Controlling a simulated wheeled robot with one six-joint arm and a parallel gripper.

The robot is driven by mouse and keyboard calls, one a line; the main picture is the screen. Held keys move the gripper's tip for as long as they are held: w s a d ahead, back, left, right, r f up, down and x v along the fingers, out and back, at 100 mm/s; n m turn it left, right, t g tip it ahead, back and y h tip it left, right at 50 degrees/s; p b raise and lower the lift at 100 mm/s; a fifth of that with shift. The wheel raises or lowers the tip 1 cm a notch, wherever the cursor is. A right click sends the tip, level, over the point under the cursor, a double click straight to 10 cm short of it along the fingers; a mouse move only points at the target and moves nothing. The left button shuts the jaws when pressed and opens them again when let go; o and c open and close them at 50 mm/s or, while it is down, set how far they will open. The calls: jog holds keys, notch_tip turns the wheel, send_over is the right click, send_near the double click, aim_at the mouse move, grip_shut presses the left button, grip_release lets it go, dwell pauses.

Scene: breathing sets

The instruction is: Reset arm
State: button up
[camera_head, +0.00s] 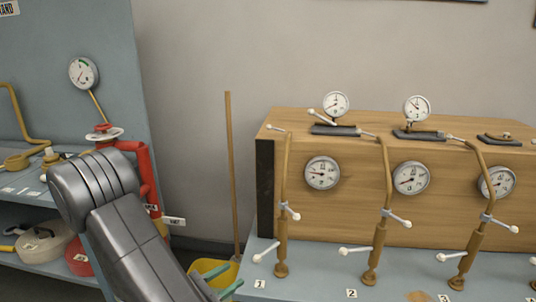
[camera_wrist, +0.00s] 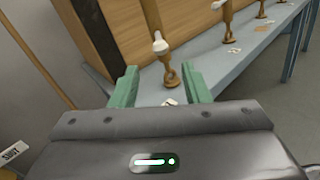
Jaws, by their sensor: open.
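My dark grey arm reaches across the lower left of the head view. My gripper (camera_head: 222,281) has green fingers and shows low in the head view, in front of a yellow bucket and left of the blue-grey table. In the wrist view my gripper (camera_wrist: 159,82) is open, with its two fingers apart and nothing held between them. Beyond the fingertips stands a brass pipe stand (camera_wrist: 172,72) with a white-handled valve, on the blue-grey table (camera_wrist: 205,62).
A wooden cabinet (camera_head: 345,222) with several gauges, pipes and valves stands on the table at right. A broom handle (camera_head: 231,170) leans at the wall above the yellow bucket (camera_head: 226,272). At left, a shelf holds a red pipe (camera_head: 144,165) and rolled hoses (camera_head: 45,245).

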aim_at(255, 259)
jog(key=shift+x, duration=4.85)
jog(key=shift+a, duration=0.1)
jog(key=shift+v, duration=6.6)
jog(key=x, duration=1.4)
jog(key=shift+w+a+m+g+h+p, duration=0.35)
jog(key=shift+a+m+g+h, duration=0.1)
jog(key=shift+m+g+h, duration=0.2)
jog(key=shift+r, duration=0.1)
